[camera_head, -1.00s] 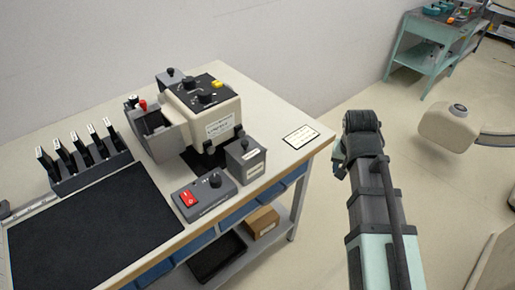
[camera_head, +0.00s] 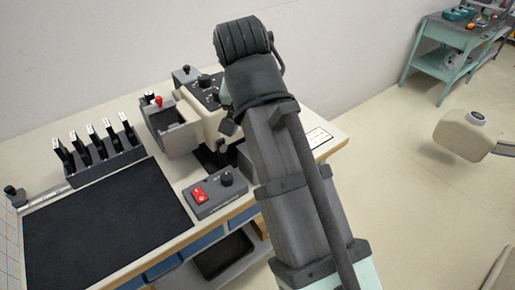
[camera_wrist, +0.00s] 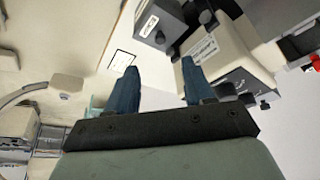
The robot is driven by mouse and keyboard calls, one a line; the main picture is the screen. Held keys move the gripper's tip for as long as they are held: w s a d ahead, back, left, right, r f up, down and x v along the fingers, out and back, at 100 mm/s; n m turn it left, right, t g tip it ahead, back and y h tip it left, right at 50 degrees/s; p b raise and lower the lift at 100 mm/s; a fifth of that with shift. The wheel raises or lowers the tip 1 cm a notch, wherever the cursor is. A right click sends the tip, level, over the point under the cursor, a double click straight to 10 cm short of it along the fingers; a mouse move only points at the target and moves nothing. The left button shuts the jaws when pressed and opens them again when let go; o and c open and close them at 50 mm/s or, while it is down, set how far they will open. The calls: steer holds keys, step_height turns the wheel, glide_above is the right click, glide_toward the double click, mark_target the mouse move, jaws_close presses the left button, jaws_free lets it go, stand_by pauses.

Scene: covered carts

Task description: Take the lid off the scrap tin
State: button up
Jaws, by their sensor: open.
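A grey lidded box with a white label (camera_wrist: 165,22), likely the scrap tin, stands at the top of the wrist view, beside the cream machine. Its label is too small to read. In the head view my arm covers most of this box, so its lid is largely hidden there. A second small grey box with a knob on top (camera_head: 186,76) stands behind the machine. My gripper (camera_wrist: 160,82) is open and empty, its two blue fingers apart. It points toward the bench from some distance, touching nothing that I can see.
The cream machine (camera_wrist: 215,48) stands close to the labelled box. A grey control box with a red switch (camera_head: 216,193) sits at the bench's front edge. A rack of several black-handled tools (camera_head: 98,158) and a black mat (camera_head: 105,225) lie left. A white card (camera_head: 318,139) lies right.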

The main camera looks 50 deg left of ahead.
steer(key=x, duration=0.8)
steer(key=shift+a+f, duration=0.1)
steer(key=shift+w+x, duration=0.2)
steer(key=shift+x, duration=0.75)
steer(key=shift+w+x, duration=0.2)
steer(key=shift+x, duration=0.8)
steer(key=shift+w+a+f, duration=0.15)
steer(key=shift+a+f, duration=0.25)
steer(key=shift+f, duration=0.05)
steer(key=shift+c, duration=0.2)
jaws_close()
